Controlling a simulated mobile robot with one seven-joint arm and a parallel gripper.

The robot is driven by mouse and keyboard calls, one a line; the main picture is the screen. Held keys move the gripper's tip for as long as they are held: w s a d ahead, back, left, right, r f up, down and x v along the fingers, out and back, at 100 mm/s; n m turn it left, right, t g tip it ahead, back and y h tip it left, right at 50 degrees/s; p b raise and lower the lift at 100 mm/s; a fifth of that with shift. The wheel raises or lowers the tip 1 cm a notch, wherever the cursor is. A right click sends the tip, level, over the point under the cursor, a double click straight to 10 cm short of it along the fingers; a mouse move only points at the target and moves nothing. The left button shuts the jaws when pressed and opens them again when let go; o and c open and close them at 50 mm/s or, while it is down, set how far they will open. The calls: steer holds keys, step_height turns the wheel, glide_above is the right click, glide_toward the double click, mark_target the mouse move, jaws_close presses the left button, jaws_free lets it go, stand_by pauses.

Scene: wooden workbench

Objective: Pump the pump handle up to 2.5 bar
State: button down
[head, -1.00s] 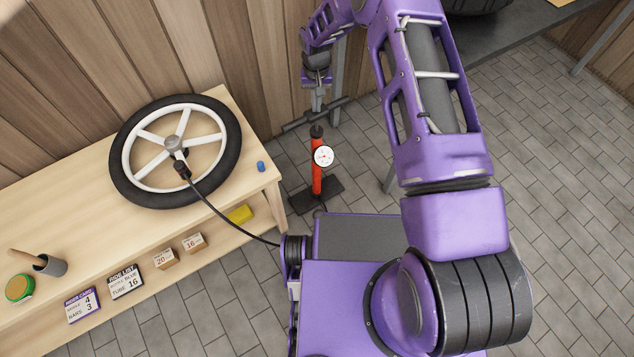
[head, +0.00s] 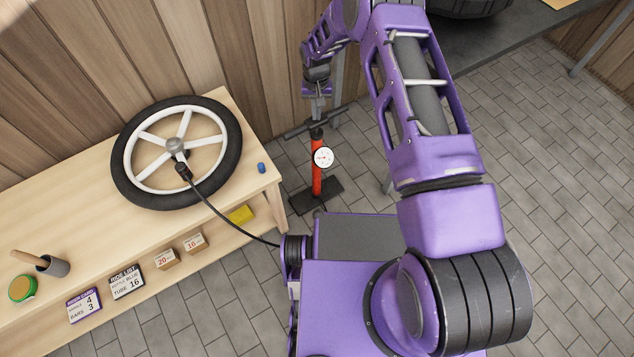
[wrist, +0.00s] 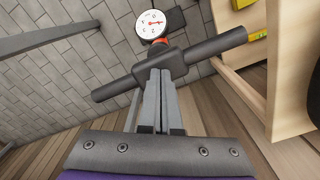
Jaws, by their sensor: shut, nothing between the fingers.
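The red floor pump (head: 317,180) stands upright on its dark base (head: 318,195) on the tiled floor, right of the bench. Its dark T-shaped handle (head: 296,131) is low, close above the barrel top. A round white gauge (head: 323,157) with a red needle is on the barrel. The gauge also shows in the wrist view (wrist: 153,25), but I cannot read its value surely. My gripper (head: 318,114) points down at the handle's middle. In the wrist view its fingers (wrist: 159,78) are shut, with their tips against the handle (wrist: 215,48) and nothing between them.
A spoked wheel with a black tyre (head: 231,165) lies on the wooden bench (head: 75,225), with a hose (head: 215,212) at its hub. A blue piece (head: 261,168) lies near the bench corner. Cards and small boxes stand on the lower shelf. Floor to the right is clear.

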step_height(320, 180, up, 14)
steer(key=p, duration=0.5)
steer(key=shift+r+p, duration=0.15)
steer(key=shift+p, duration=0.25)
steer(key=shift+r, duration=0.1)
